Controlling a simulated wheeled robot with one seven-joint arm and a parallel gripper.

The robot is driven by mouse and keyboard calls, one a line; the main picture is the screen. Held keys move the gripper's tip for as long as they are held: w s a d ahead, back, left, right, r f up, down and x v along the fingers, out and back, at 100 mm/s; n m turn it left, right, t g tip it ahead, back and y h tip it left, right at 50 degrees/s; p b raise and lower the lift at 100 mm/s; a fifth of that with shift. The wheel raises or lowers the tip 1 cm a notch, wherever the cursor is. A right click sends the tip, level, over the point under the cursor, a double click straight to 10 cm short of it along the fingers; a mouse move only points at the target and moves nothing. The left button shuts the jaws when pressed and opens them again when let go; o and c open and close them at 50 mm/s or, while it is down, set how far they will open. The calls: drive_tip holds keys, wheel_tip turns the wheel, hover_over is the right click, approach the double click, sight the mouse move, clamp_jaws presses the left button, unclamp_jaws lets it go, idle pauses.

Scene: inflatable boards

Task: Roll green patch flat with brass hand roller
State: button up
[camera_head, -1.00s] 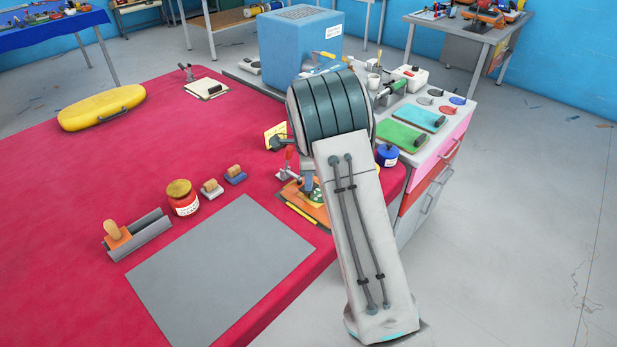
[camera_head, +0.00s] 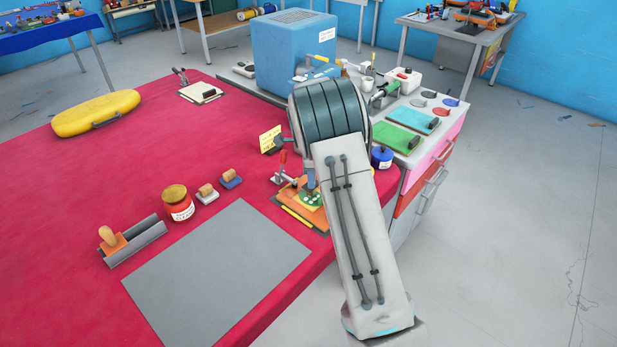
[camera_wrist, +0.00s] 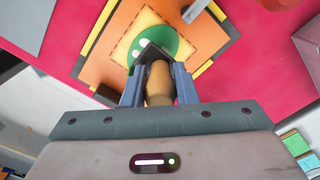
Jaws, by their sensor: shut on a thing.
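The green patch (camera_wrist: 172,42), with pale spots, lies on a yellow piece on an orange board (camera_wrist: 203,28) in the wrist view. The patch also shows in the head view (camera_head: 312,199), partly behind my arm. My gripper (camera_wrist: 159,88) is shut on the tan handle (camera_wrist: 158,82) of the hand roller, one blue-grey finger on each side. The roller's dark head (camera_wrist: 150,54) is over the patch and covers part of it. I cannot tell whether it touches the patch. No brass colour shows clearly on it.
A red-handled toggle clamp (camera_head: 283,170) stands beside the orange board, with a yellow card (camera_head: 270,139) behind. A blue pot (camera_head: 381,157) stands right of my arm. A red jar (camera_head: 178,204), two small wooden-handled blocks and a grey mat (camera_head: 215,275) lie left.

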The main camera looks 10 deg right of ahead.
drive_tip(key=shift+d, duration=0.15)
drive_tip(key=shift+w+d, duration=0.45)
drive_tip(key=shift+d, duration=0.05)
drive_tip(key=shift+s+a, duration=0.5)
drive_tip(key=shift+a, duration=0.2)
drive_tip(key=shift+s+a, duration=0.55)
drive_tip(key=shift+a, duration=0.15)
drive_tip(key=shift+s+a, duration=0.4)
drive_tip(key=shift+a, duration=0.2)
drive_tip(key=shift+w+d+p, duration=0.2)
drive_tip(key=shift+w+d, duration=0.55)
drive_tip(key=shift+d, duration=0.25)
drive_tip(key=shift+w+d+p, duration=0.2)
drive_tip(key=shift+w+d, duration=0.5)
drive_tip(key=shift+d, duration=0.3)
drive_tip(key=shift+s+a, duration=0.75)
drive_tip(key=shift+a, duration=0.3)
drive_tip(key=shift+s+a, duration=0.7)
drive_tip(key=shift+a, duration=0.3)
